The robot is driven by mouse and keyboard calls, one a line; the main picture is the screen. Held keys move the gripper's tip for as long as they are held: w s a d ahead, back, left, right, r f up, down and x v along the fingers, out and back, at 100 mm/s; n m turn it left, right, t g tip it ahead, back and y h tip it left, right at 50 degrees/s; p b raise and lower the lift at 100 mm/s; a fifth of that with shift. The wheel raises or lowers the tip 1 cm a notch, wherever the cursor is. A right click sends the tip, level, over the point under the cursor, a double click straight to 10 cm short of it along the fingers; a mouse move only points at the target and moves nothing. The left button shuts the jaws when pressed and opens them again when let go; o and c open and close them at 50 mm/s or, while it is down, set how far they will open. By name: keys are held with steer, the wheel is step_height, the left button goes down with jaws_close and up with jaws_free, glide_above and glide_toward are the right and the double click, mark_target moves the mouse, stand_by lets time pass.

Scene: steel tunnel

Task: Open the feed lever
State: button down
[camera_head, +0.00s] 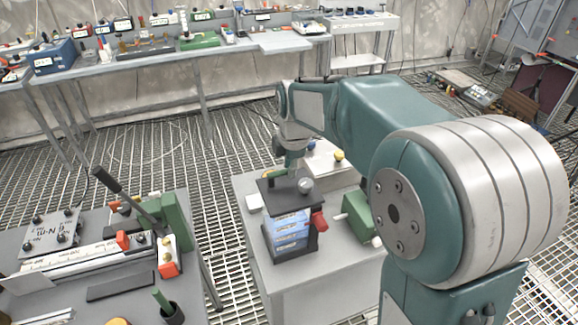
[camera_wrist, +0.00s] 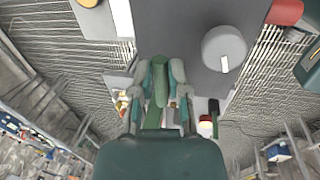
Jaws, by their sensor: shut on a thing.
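A small device stands on the grey cabinet in the head view. It has a dark top plate (camera_head: 270,190), a blue label stack (camera_head: 291,230) on its front, a round gauge (camera_head: 305,185) and a red knob (camera_head: 318,221). A green lever (camera_head: 279,172) rises from the top plate; I take it to be the feed lever. In the wrist view my gripper (camera_wrist: 161,75) is shut on this green lever (camera_wrist: 160,88), with a finger on each side. The gauge (camera_wrist: 225,48) lies right of the fingers. In the head view my wrist partly hides the grip.
A bench with a black-handled lever (camera_head: 128,195) is at left. A long cluttered table (camera_head: 160,50) runs along the back. Grating floor lies between.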

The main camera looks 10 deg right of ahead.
mark_target(294, 188)
steer(key=shift+f, duration=0.1)
steer(key=c, duration=0.6)
jaws_free()
steer(key=shift+d, duration=0.1)
steer(key=shift+c, duration=0.2)
step_height(294, 188, up, 12)
steer(key=s, duration=0.2)
steer(key=shift+d+f, duration=0.15)
steer(key=shift+d, duration=0.1)
